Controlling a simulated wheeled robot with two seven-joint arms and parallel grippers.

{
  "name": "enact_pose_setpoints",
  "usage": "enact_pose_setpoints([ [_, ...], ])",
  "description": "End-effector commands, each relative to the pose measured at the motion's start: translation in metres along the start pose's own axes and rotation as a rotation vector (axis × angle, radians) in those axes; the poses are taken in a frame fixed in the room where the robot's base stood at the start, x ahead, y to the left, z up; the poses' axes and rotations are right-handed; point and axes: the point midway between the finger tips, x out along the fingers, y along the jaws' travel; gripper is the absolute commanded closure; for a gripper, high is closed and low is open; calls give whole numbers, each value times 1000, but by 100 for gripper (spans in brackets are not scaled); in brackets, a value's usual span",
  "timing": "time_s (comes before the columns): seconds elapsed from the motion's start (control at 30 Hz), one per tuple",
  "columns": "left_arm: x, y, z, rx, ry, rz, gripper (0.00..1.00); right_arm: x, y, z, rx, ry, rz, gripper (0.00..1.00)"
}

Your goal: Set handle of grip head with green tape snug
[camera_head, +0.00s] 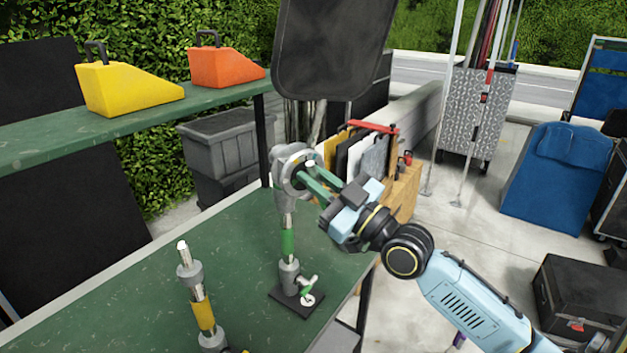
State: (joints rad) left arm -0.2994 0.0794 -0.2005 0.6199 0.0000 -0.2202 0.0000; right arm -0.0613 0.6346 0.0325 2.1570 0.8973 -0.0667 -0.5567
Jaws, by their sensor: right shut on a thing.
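The grip head with green tape (288,243) stands upright on a dark square base on the green bench. Its grey round head (281,158) is at the top of the post, and a small side handle (308,297) sits low near the base. My right gripper (308,171) reaches in from the right at the round head. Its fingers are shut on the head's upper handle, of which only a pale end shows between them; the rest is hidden. I cannot tell how tight the handle is. My left gripper is out of view.
A second stand with yellow tape (204,315) is at the bench's front left. A yellow wedge (125,85) and an orange wedge (225,67) sit on the shelf (60,147). A dark panel (333,45) hangs behind the head. The green bench (235,235) is clear between the stands.

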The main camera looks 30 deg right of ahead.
Motion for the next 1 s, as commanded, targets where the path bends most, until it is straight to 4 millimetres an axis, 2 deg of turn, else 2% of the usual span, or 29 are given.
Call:
enact_pose_setpoints([
  [0.2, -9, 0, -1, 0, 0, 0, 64, 0, 3, 0, 172, 32, 70, 100],
  [0.5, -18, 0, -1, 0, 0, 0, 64, -2, 6, 1, 331, 67, 135, 100],
  [1.0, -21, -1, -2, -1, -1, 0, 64, -2, 7, 2, 401, 82, 163, 100],
])
